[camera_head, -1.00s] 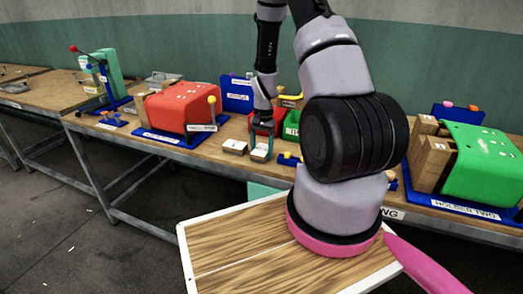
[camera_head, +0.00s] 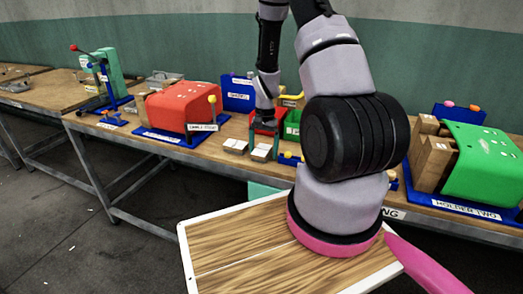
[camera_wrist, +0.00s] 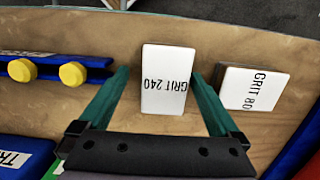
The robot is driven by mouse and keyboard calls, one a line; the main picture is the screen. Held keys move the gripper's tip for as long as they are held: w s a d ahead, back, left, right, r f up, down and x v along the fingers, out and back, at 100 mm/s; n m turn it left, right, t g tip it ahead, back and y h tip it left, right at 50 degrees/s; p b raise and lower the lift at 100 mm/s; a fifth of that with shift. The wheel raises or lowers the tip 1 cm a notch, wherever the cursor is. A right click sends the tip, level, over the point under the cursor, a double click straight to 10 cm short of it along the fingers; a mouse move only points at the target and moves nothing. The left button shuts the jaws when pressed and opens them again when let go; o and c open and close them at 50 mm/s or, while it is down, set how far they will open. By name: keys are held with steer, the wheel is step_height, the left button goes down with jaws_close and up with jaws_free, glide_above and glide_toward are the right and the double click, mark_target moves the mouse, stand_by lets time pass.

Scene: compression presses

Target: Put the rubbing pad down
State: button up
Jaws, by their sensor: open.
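A white rubbing pad labelled GRIT 240 (camera_wrist: 165,80) lies on the wooden bench top, and it also shows in the head view (camera_head: 261,152). In the wrist view it appears between the two teal fingers of my gripper (camera_wrist: 160,76), with a gap on each side. A second pad labelled GRIT 80 (camera_wrist: 252,87) lies beside it, outside the fingers; in the head view it is the left pad (camera_head: 235,146). In the head view my gripper (camera_head: 264,122) is behind and above the GRIT 240 pad, empty; its fingertips are hard to make out.
A blue rail with yellow knobs (camera_wrist: 72,73) stands close to one finger. A red press (camera_head: 180,106) is left of the pads, and a green bin (camera_head: 292,126) is to the right. A green press (camera_head: 480,155) stands further right. The bench's front edge is near the pads.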

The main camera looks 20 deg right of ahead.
step_height(320, 180, up, 13)
steer(key=w, duration=0.2)
step_height(320, 180, up, 9)
steer(key=n+t, duration=0.1)
steer(key=t, duration=0.1)
glide_above(264, 147)
steer(key=s+a, duration=0.1)
steer(key=a, duration=0.1)
steer(key=s+a+r+n+t, duration=0.2)
steer(key=s+a+r+t, duration=0.1)
steer(key=s+r, duration=0.6)
steer(key=s+a+r+n+t+y, duration=0.1)
steer(key=s+a+r+t, duration=0.2)
steer(key=s+r, duration=0.7)
step_height(264, 147, up, 2)
steer(key=shift+a+r+n, duration=0.15)
steer(key=shift+a+n, duration=0.25)
steer(key=shift+a, duration=0.05)
steer(key=shift+o, duration=0.2)
